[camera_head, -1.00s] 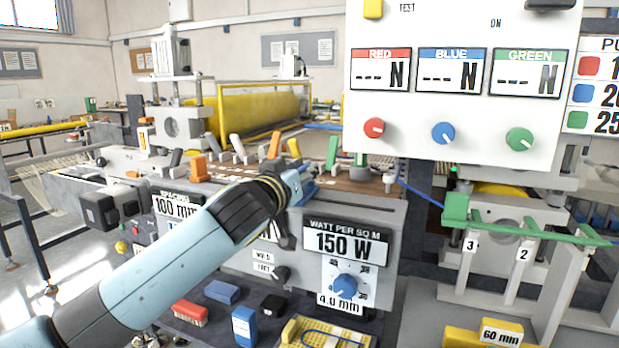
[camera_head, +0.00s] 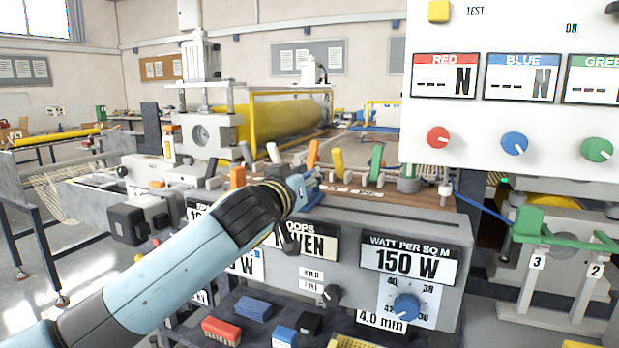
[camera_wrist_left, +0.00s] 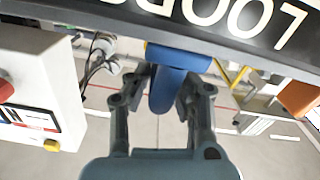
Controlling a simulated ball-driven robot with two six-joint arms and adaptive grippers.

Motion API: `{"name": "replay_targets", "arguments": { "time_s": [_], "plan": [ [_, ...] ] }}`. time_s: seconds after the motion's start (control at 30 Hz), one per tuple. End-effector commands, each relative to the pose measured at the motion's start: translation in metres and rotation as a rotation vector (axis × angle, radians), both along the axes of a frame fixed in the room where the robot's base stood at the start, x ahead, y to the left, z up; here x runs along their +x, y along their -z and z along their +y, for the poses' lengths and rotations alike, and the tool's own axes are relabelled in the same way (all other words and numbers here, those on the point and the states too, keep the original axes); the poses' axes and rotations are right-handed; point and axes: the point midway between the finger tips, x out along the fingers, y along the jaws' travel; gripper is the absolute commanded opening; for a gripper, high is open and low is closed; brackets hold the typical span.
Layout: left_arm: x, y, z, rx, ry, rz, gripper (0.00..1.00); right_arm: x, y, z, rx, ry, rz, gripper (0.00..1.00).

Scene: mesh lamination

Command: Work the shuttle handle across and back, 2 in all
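The blue shuttle handle (camera_head: 313,187) is at the top front edge of the grey machine (camera_head: 350,225), at the end of my left arm. My left gripper (camera_head: 299,192) is at this handle; its fingers are partly hidden behind the wrist in the head view. In the left wrist view the blue handle (camera_wrist_left: 166,92) stands between the two dark fingers (camera_wrist_left: 163,97). Their pads appear to press on it from both sides. My right gripper is in neither view.
Upright levers, among them an orange one (camera_head: 313,154) and a green one (camera_head: 376,162), stand just behind the handle. A white panel (camera_head: 500,130) with knobs hangs at right. The "150 W" plate (camera_head: 408,262) is on the machine's front.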

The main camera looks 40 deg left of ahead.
Motion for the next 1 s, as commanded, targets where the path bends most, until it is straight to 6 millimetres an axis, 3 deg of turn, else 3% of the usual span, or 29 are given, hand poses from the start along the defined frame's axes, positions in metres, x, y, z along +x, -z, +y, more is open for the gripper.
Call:
{"name": "replay_targets", "arguments": {
  "time_s": [0.17,0.47,0.57,1.0],
  "plan": [
    [0.0,0.0,0.001,0.002,-0.001,0.001,0.4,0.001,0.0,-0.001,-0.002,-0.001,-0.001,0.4],
    [-0.003,0.001,-0.001,0.001,0.001,0.001,0.4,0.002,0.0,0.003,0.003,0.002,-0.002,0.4],
    [-0.015,0.001,-0.003,0.001,0.0,0.002,0.4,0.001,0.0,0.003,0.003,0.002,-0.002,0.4],
    [-0.102,0.002,-0.023,0.001,0.0,0.004,0.4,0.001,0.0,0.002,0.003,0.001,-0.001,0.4]
  ]
}}
